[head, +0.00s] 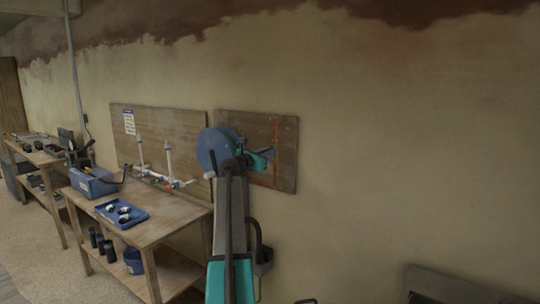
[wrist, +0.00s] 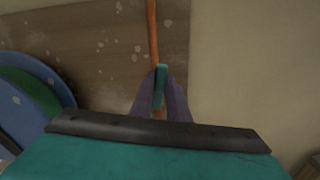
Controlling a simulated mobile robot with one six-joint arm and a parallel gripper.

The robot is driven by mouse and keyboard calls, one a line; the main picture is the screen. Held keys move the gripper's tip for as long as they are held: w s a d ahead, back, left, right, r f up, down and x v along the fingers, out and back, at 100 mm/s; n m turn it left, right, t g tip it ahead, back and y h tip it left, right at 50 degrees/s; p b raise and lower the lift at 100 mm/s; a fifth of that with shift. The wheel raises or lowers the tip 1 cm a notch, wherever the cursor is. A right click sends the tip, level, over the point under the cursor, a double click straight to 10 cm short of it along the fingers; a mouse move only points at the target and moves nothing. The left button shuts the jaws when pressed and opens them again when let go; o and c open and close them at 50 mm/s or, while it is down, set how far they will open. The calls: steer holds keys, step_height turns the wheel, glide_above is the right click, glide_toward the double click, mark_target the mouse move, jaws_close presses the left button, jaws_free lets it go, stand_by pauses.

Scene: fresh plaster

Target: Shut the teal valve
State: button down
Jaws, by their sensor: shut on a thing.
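The teal valve handle (wrist: 160,88) shows in the wrist view as a narrow upright piece in front of an orange pipe (wrist: 152,30). The handle looks roughly in line with the pipe from here. My gripper (wrist: 160,104) is shut on it, with one purple finger on each side. The valve body is hidden behind the fingers. In the head view my gripper (head: 268,153) reaches the orange pipe (head: 277,140) on the right wooden board (head: 287,176). The handle cannot be made out there.
A blue disc (head: 217,148) is left of my gripper; it also shows in the wrist view (wrist: 28,98). White pipes (head: 168,160) stand before the left board. A workbench (head: 155,229) holds a blue tray (head: 122,214) and a blue toolbox (head: 92,181). The right wall is bare.

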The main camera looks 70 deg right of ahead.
steer(key=m+b, duration=0.2)
steer(key=s+f+m+b, duration=0.1)
steer(key=m+b, duration=0.1)
steer(key=s+m+b, duration=0.1)
steer(key=b, duration=0.1)
steer(key=shift+s+a+f+m, duration=0.1)
steer(key=shift+a+f+m, duration=0.05)
steer(key=shift+a+m, duration=0.2)
steer(key=shift+b, duration=0.45)
steer(key=f+m+b, duration=0.1)
steer(key=m+b, duration=0.1)
steer(key=b, duration=0.1)
steer(key=s+m+b, duration=0.1)
steer(key=m+b, duration=0.2)
steer(key=b, duration=0.1)
steer(key=f+m+b, duration=0.1)
steer(key=m+b, duration=0.2)
steer(key=shift+s+a+f+b, duration=0.1)
steer(key=shift+s+f+b, duration=0.05)
steer(key=shift+f+b, duration=0.15)
